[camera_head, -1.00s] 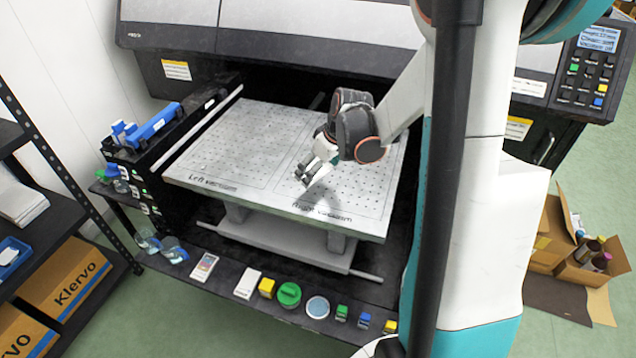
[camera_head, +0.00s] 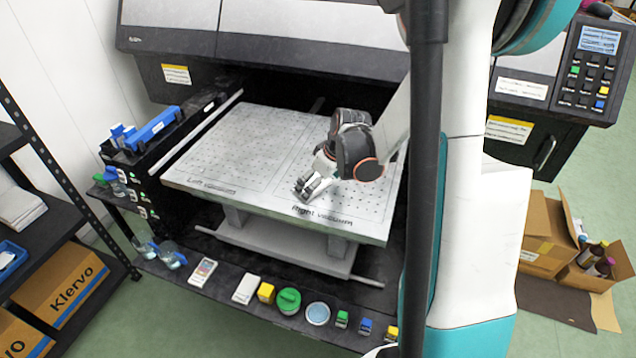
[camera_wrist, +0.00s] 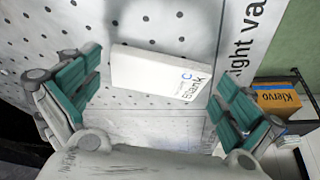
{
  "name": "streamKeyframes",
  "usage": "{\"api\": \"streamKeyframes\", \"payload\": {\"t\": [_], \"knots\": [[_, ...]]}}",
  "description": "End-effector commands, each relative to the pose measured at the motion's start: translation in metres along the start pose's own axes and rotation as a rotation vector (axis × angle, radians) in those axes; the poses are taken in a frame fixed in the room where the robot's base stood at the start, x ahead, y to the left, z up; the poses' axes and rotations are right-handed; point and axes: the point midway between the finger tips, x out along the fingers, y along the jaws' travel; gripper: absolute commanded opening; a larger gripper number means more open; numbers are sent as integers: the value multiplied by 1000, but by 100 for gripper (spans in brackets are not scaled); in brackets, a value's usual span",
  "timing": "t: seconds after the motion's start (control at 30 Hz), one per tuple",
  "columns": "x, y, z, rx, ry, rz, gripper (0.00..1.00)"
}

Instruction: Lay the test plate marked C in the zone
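In the wrist view a white rectangular plate (camera_wrist: 160,72) marked "C" and "Blank" lies in the gap between my fingers. It seems to rest on the perforated table, beside the "Right vacuum" lettering. My gripper (camera_wrist: 155,90) is open, with teal-padded fingers spread on either side of the plate; a gap shows at the left finger, and contact at the right finger is unclear. In the head view my gripper (camera_head: 314,186) is low over the right part of the vacuum table (camera_head: 230,145). The plate cannot be clearly told from the fingers there. Outlined left and right vacuum zones are marked on the table.
The printer body (camera_head: 280,65) overhangs the table's back. A black rack with a blue tool (camera_head: 152,130) stands left. The table's left part is clear.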

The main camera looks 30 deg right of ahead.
Motion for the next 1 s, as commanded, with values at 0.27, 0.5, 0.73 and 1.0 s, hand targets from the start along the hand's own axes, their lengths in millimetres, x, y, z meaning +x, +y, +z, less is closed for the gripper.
{"api": "streamKeyframes", "payload": {"t": [0.27, 0.5, 0.73, 1.0], "knots": [[-2, 0, -1, 0, 0, 0, 100], [-35, 0, -2, 2, 0, 0, 100], [-83, 0, -2, 1, 1, 0, 100], [-118, 0, -1, 0, 0, 0, 100]]}}
